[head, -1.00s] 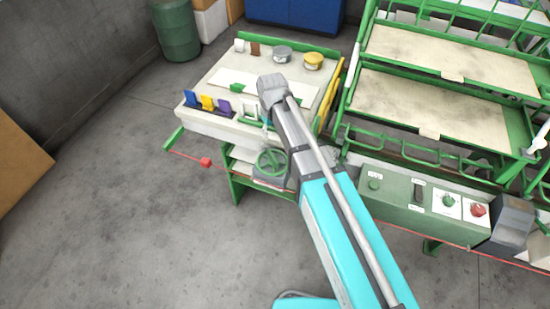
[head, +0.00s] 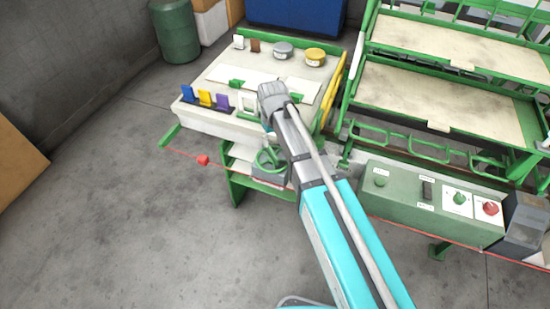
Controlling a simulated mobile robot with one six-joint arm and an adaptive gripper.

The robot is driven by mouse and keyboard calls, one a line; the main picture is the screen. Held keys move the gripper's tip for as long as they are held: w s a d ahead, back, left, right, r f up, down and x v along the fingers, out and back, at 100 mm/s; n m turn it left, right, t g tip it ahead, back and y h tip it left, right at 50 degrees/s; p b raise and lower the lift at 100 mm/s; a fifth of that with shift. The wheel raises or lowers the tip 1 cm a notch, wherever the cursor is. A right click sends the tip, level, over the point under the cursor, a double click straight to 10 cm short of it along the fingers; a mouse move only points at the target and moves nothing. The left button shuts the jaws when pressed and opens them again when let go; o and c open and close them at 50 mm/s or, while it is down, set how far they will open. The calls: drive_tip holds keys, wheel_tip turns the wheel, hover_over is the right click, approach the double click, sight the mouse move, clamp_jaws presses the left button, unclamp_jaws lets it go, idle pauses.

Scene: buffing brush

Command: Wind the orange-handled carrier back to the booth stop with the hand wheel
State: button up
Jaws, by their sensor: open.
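The green hand wheel (head: 271,160) sits on a grey block on the green stand, below the front of the white bench. My arm reaches over the bench, and its grey far joint is above and close to the wheel in the picture. My gripper cannot be made out; the arm appears to hide it. I cannot tell whether anything touches the wheel. No orange-handled carrier can be picked out, and the booth stop cannot be identified.
The green control box (head: 405,203) with knobs stands right of my arm. Green racks (head: 440,100) fill the right. The white bench (head: 205,118) holds coloured cards and tins. Open floor lies left.

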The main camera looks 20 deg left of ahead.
sight(273, 152)
drive_tip(key=shift+f+b, duration=3.4)
drive_tip(key=shift+f, duration=0.35)
clamp_jaws()
drive_tip(key=shift+d, duration=0.3)
drive_tip(key=shift+a, duration=0.2)
